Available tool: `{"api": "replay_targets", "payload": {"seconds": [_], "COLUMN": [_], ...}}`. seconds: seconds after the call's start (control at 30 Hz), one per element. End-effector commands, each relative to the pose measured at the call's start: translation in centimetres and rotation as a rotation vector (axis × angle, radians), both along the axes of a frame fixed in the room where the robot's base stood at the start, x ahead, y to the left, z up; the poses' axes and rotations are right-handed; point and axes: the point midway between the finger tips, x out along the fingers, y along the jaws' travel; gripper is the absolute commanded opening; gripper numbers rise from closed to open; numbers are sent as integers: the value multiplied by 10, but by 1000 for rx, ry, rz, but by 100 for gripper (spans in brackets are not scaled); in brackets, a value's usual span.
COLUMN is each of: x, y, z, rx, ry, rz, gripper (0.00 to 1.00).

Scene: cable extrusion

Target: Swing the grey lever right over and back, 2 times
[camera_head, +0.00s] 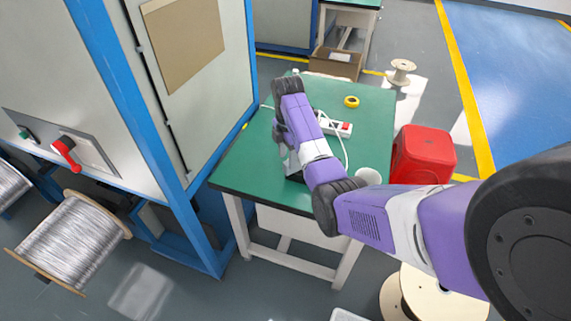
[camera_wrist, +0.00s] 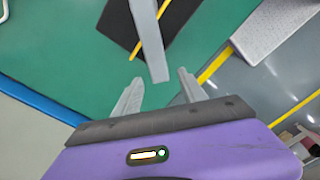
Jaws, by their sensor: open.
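The grey lever (camera_wrist: 149,38) shows in the wrist view as a plain flat bar coming down from the top edge over a black base (camera_wrist: 176,32). Its lower end lies between the tips of my gripper (camera_wrist: 160,77). My gripper's two grey fingers are apart, one on each side of the lever's end. I cannot tell whether either finger touches it. In the head view my purple arm reaches over the green table (camera_head: 256,160) and hides most of the lever and my gripper.
A power strip (camera_head: 335,125), yellow tape roll (camera_head: 351,101) and white cup (camera_head: 368,176) are on the table. A red stool (camera_head: 423,154) stands to its right. A blue-framed cabinet (camera_head: 185,100) with a red handle (camera_head: 67,152) stands left. A wire spool (camera_head: 72,243) is lower left.

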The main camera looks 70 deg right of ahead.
Motion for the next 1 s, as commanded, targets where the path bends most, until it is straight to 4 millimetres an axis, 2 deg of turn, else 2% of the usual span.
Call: {"api": "replay_targets", "payload": {"seconds": [0.1,0.3,0.6,0.63,0.87,1.0], "x": [0,0,0,0,0,0], "y": [1,1,1,1,1,1], "z": [-17,-35,-39,-39,-38,-38], "rx": [2,0,-1,-1,-1,0], "ry": [1,0,-1,-1,-1,0], "rz": [0,0,0,0,0,0], "gripper": [49,49,49,47,2,0]}}
